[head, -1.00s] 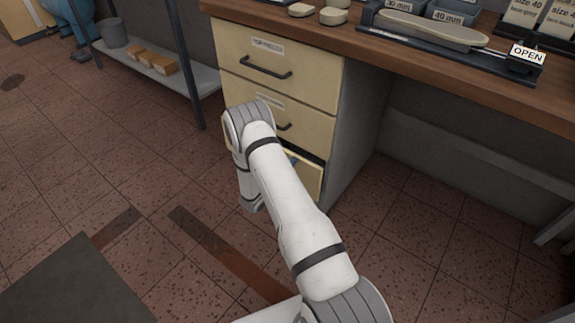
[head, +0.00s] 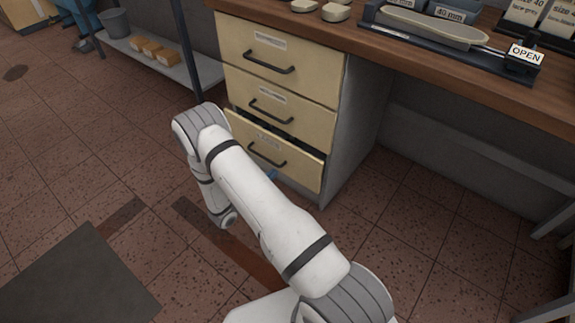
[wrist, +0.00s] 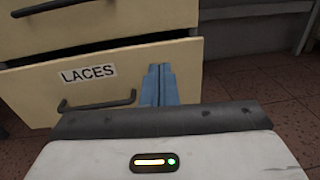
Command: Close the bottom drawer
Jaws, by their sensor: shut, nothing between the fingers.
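The bottom drawer (head: 300,166) of the cream cabinet stands partly open, with a dark gap above its front. In the wrist view its front (wrist: 35,88) carries a LACES label (wrist: 88,74) and a dark bar handle (wrist: 98,104). My gripper (wrist: 158,70) is shut and empty, its blue fingers together in front of the drawer face, just right of the handle. I cannot tell whether they touch the face. In the head view, only a bit of blue gripper (head: 271,174) shows low by the drawer front; my arm hides the rest.
The middle drawer (head: 275,108) and top drawer (head: 280,62) look shut. A wooden worktop (head: 420,70) overhangs the cabinet. A grey shelf rack (head: 165,68) stands to the left. The tiled floor in front is clear, apart from a dark mat (head: 75,280).

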